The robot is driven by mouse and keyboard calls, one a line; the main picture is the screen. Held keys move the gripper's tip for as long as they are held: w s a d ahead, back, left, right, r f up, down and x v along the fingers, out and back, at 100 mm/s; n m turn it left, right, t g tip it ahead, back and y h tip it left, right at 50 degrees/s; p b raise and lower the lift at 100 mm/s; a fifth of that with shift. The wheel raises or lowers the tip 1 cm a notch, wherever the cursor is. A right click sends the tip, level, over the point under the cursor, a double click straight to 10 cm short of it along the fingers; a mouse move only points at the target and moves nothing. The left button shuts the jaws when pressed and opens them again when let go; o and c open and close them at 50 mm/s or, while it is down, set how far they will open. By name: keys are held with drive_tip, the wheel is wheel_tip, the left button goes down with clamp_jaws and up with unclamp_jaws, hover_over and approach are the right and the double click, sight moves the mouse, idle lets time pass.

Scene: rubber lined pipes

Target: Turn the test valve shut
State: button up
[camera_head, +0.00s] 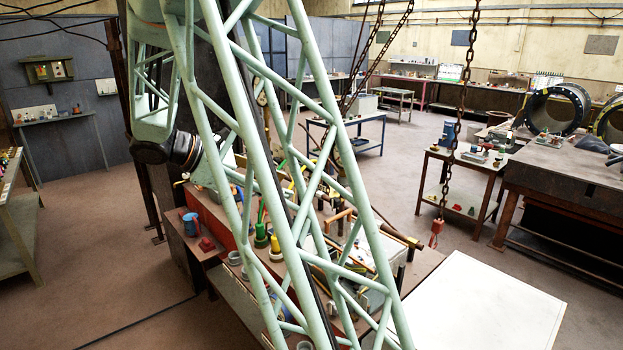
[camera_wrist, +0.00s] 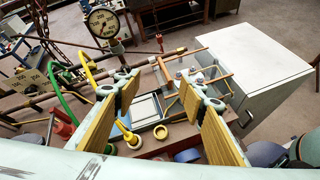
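In the wrist view my gripper (camera_wrist: 158,82) is open and empty, its two padded fingers spread wide over the bench. Beyond the fingertips lie copper-coloured pipes with crossing bars (camera_wrist: 210,75), which look like T-shaped handles. I cannot tell for sure which part is the test valve. In the head view a copper-coloured bar (camera_head: 338,216) shows on the bench, partly hidden by green struts. My gripper cannot be made out there.
A yellow-topped plunger-like item (camera_wrist: 130,138) and a brass ring (camera_wrist: 187,155) are near the fingers. Green and yellow hoses (camera_wrist: 65,105) curve at left. A white box top (camera_wrist: 245,55) is at right. A chain with a red end (camera_head: 436,232) hangs beside the bench.

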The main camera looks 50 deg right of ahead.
drive_tip(key=w+d+f+n+h+p, duration=0.2)
drive_tip(key=w+d+f+n+h, duration=0.1)
drive_tip(key=w+d+f, duration=0.4)
drive_tip(key=w+d+f+n+h+p, duration=0.2)
drive_tip(key=w+d+f+n+h, duration=0.2)
drive_tip(key=w+d, duration=0.5)
drive_tip(key=d+f+n, duration=0.2)
drive_tip(key=d+f, duration=0.1)
drive_tip(key=d, duration=0.1)
drive_tip(key=shift+w+d+f+t, duration=0.3)
drive_tip(key=shift+d+f+t, duration=0.1)
drive_tip(key=shift+d, duration=0.1)
drive_tip(key=p+x, duration=0.1)
drive_tip(key=x, duration=1.2)
drive_tip(key=shift+d+p, duration=0.3)
drive_tip(key=shift+s, duration=0.1)
drive_tip(key=shift+c, duration=0.4)
drive_tip(key=c, duration=0.8)
